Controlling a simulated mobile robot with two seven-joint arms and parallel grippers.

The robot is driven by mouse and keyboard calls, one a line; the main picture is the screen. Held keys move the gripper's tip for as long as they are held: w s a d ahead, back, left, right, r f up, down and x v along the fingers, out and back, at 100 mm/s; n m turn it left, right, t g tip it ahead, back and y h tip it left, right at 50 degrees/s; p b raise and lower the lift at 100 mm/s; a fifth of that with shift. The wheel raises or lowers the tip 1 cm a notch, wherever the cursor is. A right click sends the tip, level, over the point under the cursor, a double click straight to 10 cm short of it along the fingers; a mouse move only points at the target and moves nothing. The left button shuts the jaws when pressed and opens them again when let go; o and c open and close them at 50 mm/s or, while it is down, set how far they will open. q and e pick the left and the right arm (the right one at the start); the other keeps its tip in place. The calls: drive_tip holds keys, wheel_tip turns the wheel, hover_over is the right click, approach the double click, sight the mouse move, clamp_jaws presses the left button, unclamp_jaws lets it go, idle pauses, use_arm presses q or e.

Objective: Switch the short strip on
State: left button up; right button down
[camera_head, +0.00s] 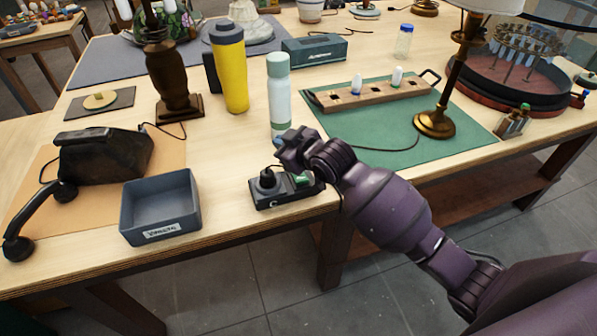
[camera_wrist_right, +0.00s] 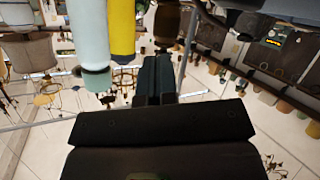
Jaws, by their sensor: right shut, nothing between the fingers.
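The short strip (camera_head: 283,201) is a small black block near the front edge of the table. A black plug (camera_head: 267,178) stands upright at its left end, and a green part (camera_head: 302,179) shows at its right end. I cannot tell whether its switch is on or off. My right gripper (camera_head: 289,143) is just above and behind the strip's right end, shut and empty. Its dark fingers (camera_wrist_right: 154,78) are together in the right wrist view, where the strip does not show. Contact with the strip cannot be made out. My left gripper is out of view.
A mint-capped bottle (camera_head: 279,98) stands close behind my right gripper, with a yellow tumbler (camera_head: 231,75) beyond. A grey tray (camera_head: 160,205) and a black telephone (camera_head: 103,157) are left. A brass lamp (camera_head: 434,124) and wooden rack (camera_head: 376,96) occupy the green mat (camera_head: 390,140).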

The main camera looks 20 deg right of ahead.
drive_tip(key=n+g, duration=0.1)
drive_tip(key=w+a+n+g, duration=0.1)
drive_tip(key=g, duration=0.1)
drive_tip(key=f+n+g, duration=0.1)
drive_tip(key=shift+w+a+g+h, duration=0.15)
drive_tip(key=shift+a+g+h, duration=0.05)
drive_tip(key=shift+g+h, duration=0.2)
drive_tip(key=shift+a+n+g, duration=0.1)
drive_tip(key=shift+n+g, duration=0.2)
drive_tip(key=s+d+r+n+g+h+p, duration=0.1)
drive_tip(key=s+d+r+n+g+h, duration=0.1)
drive_tip(key=d+r+n+g+h, duration=0.3)
wheel_tip(320, 180, up, 3)
drive_tip(key=n+g, duration=0.1)
drive_tip(key=g, duration=0.2)
drive_tip(key=shift+s+f+g, duration=0.2)
drive_tip(key=shift+s+g, duration=0.1)
drive_tip(key=shift+d, duration=0.1)
